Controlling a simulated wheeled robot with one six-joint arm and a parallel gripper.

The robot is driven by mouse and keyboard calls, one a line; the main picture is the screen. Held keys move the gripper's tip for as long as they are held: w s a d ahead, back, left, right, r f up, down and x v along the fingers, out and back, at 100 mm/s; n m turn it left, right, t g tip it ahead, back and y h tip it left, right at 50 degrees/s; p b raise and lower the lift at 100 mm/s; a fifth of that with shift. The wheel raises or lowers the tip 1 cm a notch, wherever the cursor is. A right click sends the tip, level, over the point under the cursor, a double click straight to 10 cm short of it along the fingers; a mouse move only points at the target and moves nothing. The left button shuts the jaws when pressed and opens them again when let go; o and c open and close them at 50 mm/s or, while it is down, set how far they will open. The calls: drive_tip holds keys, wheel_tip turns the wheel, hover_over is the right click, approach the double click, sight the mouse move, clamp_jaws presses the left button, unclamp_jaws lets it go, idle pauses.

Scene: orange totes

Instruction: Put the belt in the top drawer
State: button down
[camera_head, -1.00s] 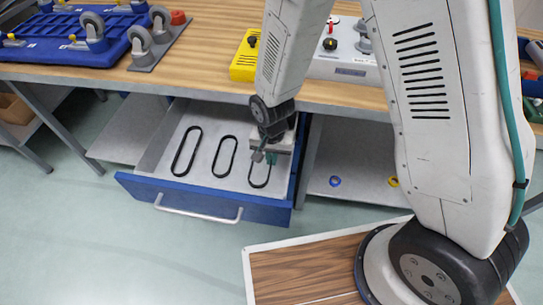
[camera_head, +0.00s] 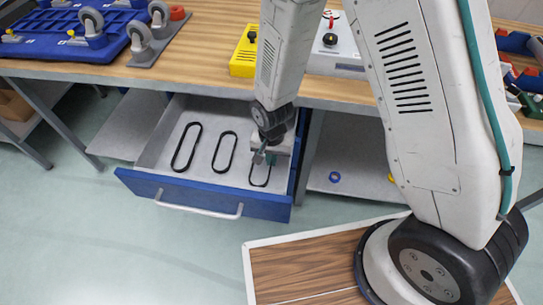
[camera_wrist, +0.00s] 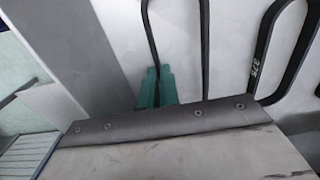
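The blue-fronted top drawer (camera_head: 205,196) is pulled out under the bench. Three black belt loops lie in it: a left belt (camera_head: 186,148), a middle belt (camera_head: 224,152) and a right belt (camera_head: 251,174). My gripper (camera_head: 266,158) is down inside the drawer at the right belt. In the wrist view my green fingertips (camera_wrist: 157,88) are close together, with one side of this belt (camera_wrist: 151,40) running between them. Its other side (camera_wrist: 205,50) passes to their right. Another belt (camera_wrist: 262,55) lies further right. The lower end of the held belt is hidden behind my gripper.
The wooden bench top (camera_head: 205,60) overhangs the drawer. It carries a blue tray with casters (camera_head: 75,30), a yellow box (camera_head: 244,52) and a grey control box (camera_head: 335,60). A lower shelf (camera_head: 350,165) with a blue ring (camera_head: 334,177) lies right of the drawer.

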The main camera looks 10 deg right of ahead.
drive_tip(key=shift+f, duration=0.5)
idle(0.5)
drive_tip(key=c, duration=1.6)
unclamp_jaws()
drive_tip(key=shift+o, duration=0.2)
drive_tip(key=shift+r, duration=3.5)
